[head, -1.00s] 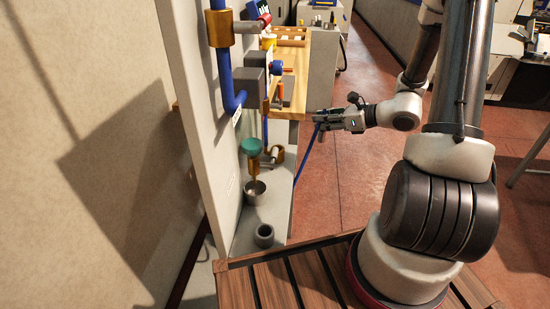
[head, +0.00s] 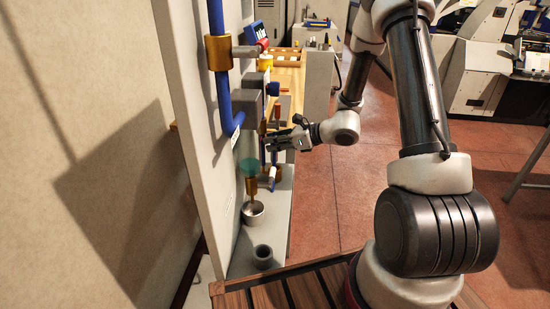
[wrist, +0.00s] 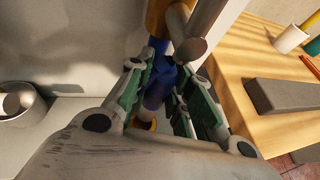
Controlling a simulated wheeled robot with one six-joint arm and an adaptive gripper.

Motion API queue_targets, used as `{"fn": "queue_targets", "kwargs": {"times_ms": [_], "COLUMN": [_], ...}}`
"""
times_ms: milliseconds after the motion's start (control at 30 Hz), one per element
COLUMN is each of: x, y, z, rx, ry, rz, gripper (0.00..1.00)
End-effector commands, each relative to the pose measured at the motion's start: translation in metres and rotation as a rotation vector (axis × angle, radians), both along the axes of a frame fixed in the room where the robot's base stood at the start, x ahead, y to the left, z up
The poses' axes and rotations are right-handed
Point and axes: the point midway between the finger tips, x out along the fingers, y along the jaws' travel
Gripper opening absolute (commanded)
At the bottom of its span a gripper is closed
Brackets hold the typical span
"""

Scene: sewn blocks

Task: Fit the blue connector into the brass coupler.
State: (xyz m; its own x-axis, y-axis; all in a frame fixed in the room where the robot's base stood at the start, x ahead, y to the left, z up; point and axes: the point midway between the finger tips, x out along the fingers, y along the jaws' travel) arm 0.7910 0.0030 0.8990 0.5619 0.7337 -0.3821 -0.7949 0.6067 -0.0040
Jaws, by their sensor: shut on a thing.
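Blue also shows just below the fingers in the head view (head: 264,152). In the wrist view, a brass part (wrist: 157,16) with a grey lever is beyond the fingertips, with blue beneath it. A brass rim (wrist: 142,124) shows in part between the fingers. I cannot tell which brass part is the coupler, or whether the connector touches it.
The panel (head: 180,100) carries a blue pipe (head: 222,90) with a brass fitting. A metal bowl (head: 254,214) and a grey cup (head: 263,256) stand near its foot. A wooden bench (wrist: 262,62) with a grey block (wrist: 285,96) lies beyond.

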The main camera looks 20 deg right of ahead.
Motion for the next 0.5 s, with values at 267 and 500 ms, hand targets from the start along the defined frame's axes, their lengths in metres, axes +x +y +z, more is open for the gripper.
{"fn": "queue_targets", "kwargs": {"times_ms": [267,500], "x": [-0.001,-0.001], "y": [-0.002,-0.002], "z": [-0.031,-0.062], "rx": [0.002,0.001], "ry": [0.006,0.005], "rz": [-0.002,-0.003], "gripper": [0.00,0.00]}}
